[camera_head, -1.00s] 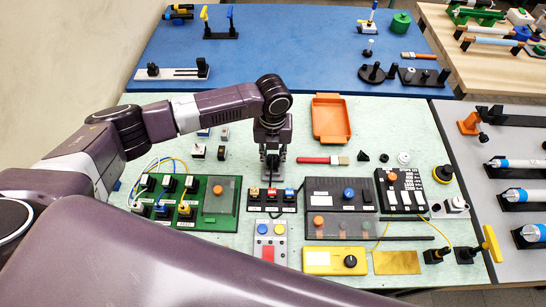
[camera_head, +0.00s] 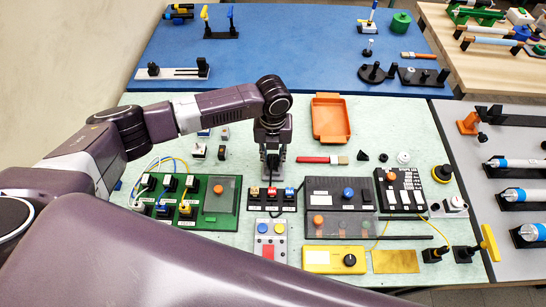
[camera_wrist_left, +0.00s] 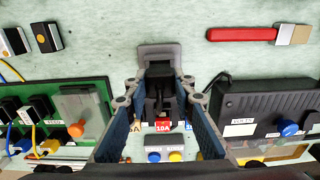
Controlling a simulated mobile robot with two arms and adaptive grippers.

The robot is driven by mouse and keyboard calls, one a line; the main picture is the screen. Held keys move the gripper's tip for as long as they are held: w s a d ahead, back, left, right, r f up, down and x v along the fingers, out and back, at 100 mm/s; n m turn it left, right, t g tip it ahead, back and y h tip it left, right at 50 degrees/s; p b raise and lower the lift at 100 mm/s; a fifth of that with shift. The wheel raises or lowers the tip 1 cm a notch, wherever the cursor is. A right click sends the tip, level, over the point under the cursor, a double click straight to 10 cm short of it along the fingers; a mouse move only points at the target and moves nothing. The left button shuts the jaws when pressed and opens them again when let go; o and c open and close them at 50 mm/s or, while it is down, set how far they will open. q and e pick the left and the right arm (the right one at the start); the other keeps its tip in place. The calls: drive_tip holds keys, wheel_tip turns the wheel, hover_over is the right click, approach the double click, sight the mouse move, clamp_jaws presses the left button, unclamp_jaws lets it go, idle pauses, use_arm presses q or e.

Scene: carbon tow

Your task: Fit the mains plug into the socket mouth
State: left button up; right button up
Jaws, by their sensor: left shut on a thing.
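My left gripper (camera_head: 272,165) points down over the middle of the pale green bench mat, behind the row of fuse blocks. In the left wrist view its two blue-lined fingers (camera_wrist_left: 160,95) are closed around a black piece that looks like the mains plug (camera_wrist_left: 160,77). A flat grey block (camera_wrist_left: 160,52) shows just beyond it; I cannot tell whether this is the socket. A thin dark cable curves beside the right finger. A light grey block with a round top (camera_head: 455,203), perhaps a socket, stands at the mat's right edge. The plug's front is hidden. My right gripper is out of view.
The fuse blocks (camera_head: 272,206) lie just in front of the gripper. A green wired board (camera_head: 223,220) is at left, a dark instrument box (camera_head: 318,185) at right. A red-handled brush (camera_head: 315,160) and an orange tray (camera_head: 331,138) lie beyond.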

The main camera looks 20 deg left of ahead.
sight(273, 156)
use_arm(q)
drive_tip(key=shift+f+b, duration=0.75)
drive_tip(key=shift+f, duration=0.45)
drive_tip(key=o, duration=1.2)
wheel_tip(273, 156, up, 12)
